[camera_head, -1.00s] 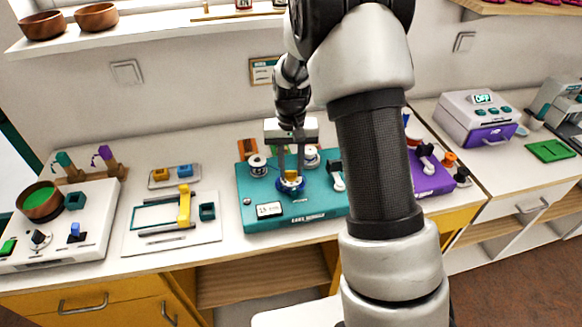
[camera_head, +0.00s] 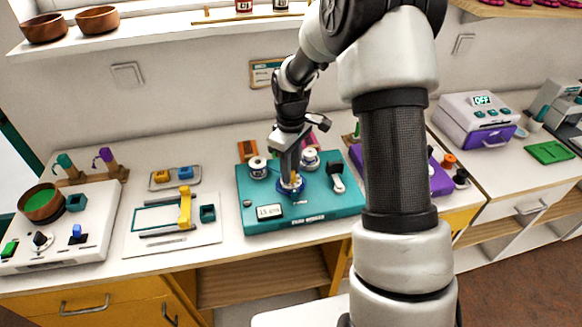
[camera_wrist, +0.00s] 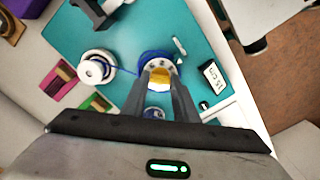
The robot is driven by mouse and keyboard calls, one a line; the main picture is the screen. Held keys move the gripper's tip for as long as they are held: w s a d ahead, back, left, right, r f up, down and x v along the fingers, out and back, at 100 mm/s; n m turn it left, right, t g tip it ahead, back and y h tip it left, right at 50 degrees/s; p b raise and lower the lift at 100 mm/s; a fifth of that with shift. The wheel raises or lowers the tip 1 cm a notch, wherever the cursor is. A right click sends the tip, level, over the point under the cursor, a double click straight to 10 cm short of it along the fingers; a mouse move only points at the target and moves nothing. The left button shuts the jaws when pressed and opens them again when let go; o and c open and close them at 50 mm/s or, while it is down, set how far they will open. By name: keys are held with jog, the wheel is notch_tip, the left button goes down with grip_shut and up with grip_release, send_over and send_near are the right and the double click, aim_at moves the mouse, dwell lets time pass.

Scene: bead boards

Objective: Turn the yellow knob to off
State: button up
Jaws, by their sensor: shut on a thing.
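The yellow knob (camera_wrist: 152,74) sits in a round dial with a blue rim (camera_wrist: 163,56) on the teal board (camera_head: 323,203). My gripper (camera_head: 290,184) points down at the dial and is shut on the yellow knob, one finger on each side of it in the wrist view. In the head view the fingers hide most of the knob, with only a small bit of yellow showing. The gripper is twisted relative to the board's edges.
White spools (camera_head: 258,167) and a black-and-white lever (camera_head: 336,176) stand on the teal board close to the gripper. A white panel with a yellow clamp (camera_head: 185,207) lies to the left. A purple board (camera_head: 440,181) is to the right, partly behind my arm.

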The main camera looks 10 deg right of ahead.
jog(key=n+p, duration=0.1)
jog(key=n, duration=0.3)
jog(key=shift+r+n, duration=0.15)
jog(key=shift+n, duration=0.15)
jog(key=shift+n+p, duration=1.05)
jog(key=shift+n, duration=1.25)
jog(key=o, duration=1.1)
jog(key=shift+c, duration=0.2)
notch_tip(320, 180, up, 17)
jog(key=p, duration=0.1)
jog(key=shift+r, duration=0.15)
